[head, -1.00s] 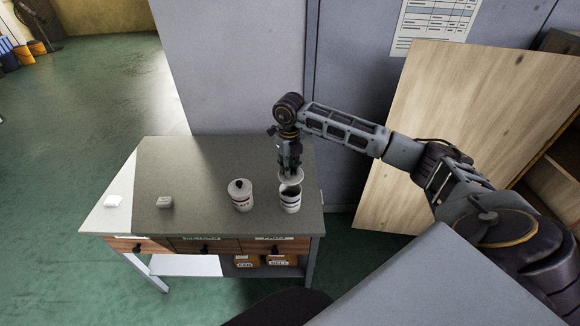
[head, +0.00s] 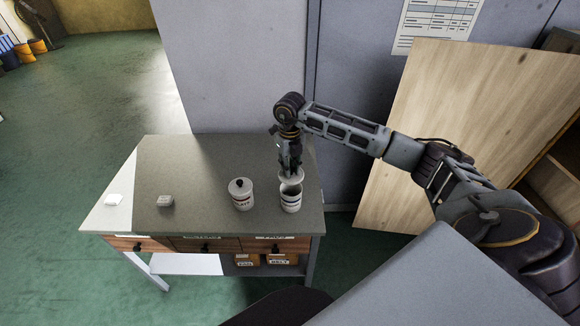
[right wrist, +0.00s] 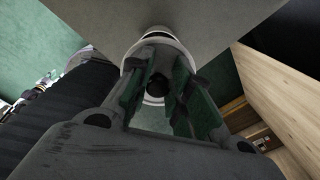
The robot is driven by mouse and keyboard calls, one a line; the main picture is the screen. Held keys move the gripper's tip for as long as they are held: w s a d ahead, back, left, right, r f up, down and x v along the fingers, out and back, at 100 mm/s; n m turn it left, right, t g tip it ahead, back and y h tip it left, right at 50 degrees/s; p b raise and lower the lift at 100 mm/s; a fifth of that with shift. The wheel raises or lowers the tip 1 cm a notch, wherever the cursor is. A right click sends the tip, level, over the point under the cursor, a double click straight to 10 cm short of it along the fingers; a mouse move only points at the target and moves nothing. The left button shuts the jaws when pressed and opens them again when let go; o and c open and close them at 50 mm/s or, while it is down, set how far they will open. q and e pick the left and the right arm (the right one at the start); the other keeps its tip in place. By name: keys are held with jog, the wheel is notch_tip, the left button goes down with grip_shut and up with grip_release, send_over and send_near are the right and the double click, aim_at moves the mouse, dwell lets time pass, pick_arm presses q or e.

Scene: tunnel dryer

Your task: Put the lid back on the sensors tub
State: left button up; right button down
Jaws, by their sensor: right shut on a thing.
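My right gripper (head: 290,166) points down at the right end of the bench and is shut on a white lid (head: 291,179). In the right wrist view the fingers (right wrist: 156,88) close on the lid's dark knob (right wrist: 157,86). The lid is just above the back part of the rim of an open white tub (head: 291,203) with dark bands. The tub's dark mouth shows in front of the lid, so the lid does not cover it. I cannot tell whether lid and rim touch. The tub's label is too small to read. My left gripper is not in view.
A similar tub (head: 241,197) with its lid on stands just left of the open one. A grey cabinet wall (head: 230,70) rises behind. A wooden panel (head: 420,130) leans at right.

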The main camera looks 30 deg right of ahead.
notch_tip(320, 180, down, 6)
jog(key=b, duration=0.3)
dwell(0.6)
jog(key=shift+f, duration=0.1)
jog(key=shift+f+b, duration=0.15)
jog(key=shift+b, duration=0.45)
dwell(2.4)
dwell(0.4)
jog(key=c, duration=1.2)
grip_release()
jog(key=o, duration=0.5)
jog(key=shift+c, duration=0.2)
jog(key=shift+r, duration=0.2)
